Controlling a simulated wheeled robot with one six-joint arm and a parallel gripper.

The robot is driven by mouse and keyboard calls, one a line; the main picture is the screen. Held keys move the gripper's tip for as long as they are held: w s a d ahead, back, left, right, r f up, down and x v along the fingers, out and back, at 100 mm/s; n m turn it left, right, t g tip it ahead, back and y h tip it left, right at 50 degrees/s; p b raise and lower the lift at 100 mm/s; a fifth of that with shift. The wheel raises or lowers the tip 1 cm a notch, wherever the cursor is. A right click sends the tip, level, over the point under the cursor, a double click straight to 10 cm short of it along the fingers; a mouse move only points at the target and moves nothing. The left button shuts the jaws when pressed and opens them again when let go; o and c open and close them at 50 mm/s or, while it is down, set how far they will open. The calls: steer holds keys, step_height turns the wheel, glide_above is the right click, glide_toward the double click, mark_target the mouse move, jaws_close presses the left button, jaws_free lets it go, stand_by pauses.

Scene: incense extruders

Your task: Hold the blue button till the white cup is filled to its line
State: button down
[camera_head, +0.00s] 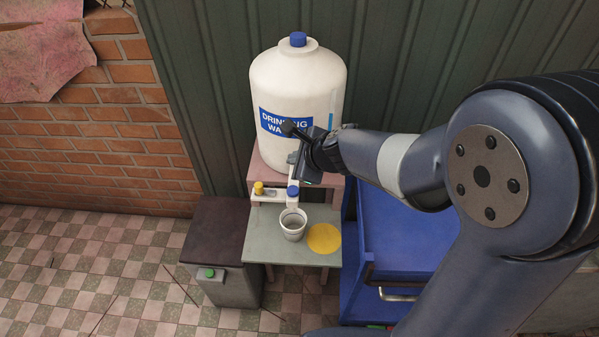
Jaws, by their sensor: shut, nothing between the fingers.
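A large white water jug (290,85) labelled "Drinking Water" stands on a pink stand. Below it, a white tap part carries a blue button (293,190). The white cup (293,232) stands upright under the blue button on a grey-green table (262,245). Its fill line and water level cannot be made out. My gripper (308,172) is shut and empty, in front of the jug and above the blue button. It looks apart from the button, but depth is hard to judge. My wrist hides part of the jug's label.
A yellow button (258,188) sits left of the blue one. A yellow disc (324,238) lies right of the cup. A grey box with a green button (208,273) stands left, and a blue cart (405,235) stands right.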

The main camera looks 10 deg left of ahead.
steer(key=shift+w+r, duration=0.1)
steer(key=shift+w, duration=0.05)
steer(key=b, duration=0.9)
glide_toward(290, 187)
steer(key=w+a+f, duration=0.2)
steer(key=w+a, duration=0.1)
steer(key=shift+w+a+f, duration=0.15)
steer(key=shift+w+f, duration=0.1)
steer(key=shift+f, duration=0.1)
stand_by(1.3)
steer(key=shift+f, duration=0.4)
steer(key=shift+f+b, duration=0.55)
steer(key=shift+b, duration=0.2)
stand_by(3.5)
